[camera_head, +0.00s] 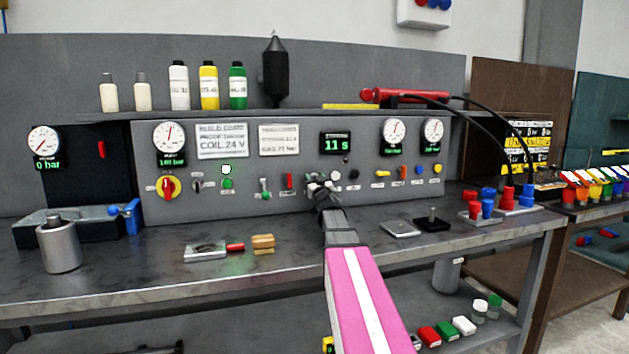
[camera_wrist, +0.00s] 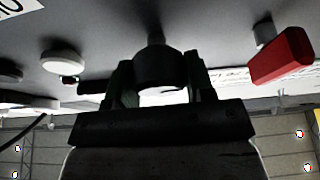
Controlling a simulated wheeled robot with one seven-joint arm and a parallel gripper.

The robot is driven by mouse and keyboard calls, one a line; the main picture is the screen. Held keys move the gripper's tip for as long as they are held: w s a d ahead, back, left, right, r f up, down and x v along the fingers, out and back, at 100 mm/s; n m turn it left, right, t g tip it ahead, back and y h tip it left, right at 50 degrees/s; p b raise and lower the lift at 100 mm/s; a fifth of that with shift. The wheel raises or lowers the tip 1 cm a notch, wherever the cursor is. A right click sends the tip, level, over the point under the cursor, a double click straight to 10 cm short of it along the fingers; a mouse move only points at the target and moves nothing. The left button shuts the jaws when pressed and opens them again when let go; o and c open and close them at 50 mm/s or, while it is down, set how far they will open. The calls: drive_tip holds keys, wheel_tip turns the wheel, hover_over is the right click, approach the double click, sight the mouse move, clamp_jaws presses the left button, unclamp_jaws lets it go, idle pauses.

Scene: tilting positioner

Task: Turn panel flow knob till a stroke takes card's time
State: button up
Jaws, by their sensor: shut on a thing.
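My gripper (camera_head: 322,184) reaches the front of the grey control panel (camera_head: 240,203), right of a red lever (camera_head: 290,183). In the wrist view my gripper (camera_wrist: 156,90) is shut around a dark round knob (camera_wrist: 157,68) on a short stem. In the head view the gripper mostly hides this knob. A display (camera_head: 336,142) above reads 11 s in green. Two white cards are on the panel: the left card (camera_head: 222,141) has a large line like COIL 24 V, the right card (camera_head: 279,140) has small text I cannot read surely.
A white button (camera_wrist: 62,58) and the red lever (camera_wrist: 281,55) flank the knob closely in the wrist view. Gauges (camera_head: 169,136) and a red-yellow switch (camera_head: 167,187) are further left. A metal block (camera_head: 206,252) lies on the bench (camera_head: 140,280).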

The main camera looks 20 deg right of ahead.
drive_tip(key=shift+n+y, duration=0.6)
drive_tip(key=shift+n, duration=0.6)
drive_tip(key=o, duration=0.9)
drive_tip(key=s, duration=1)
drive_tip(key=s+d+f, duration=0.1)
drive_tip(key=s, duration=0.3)
drive_tip(key=shift+s, duration=0.4)
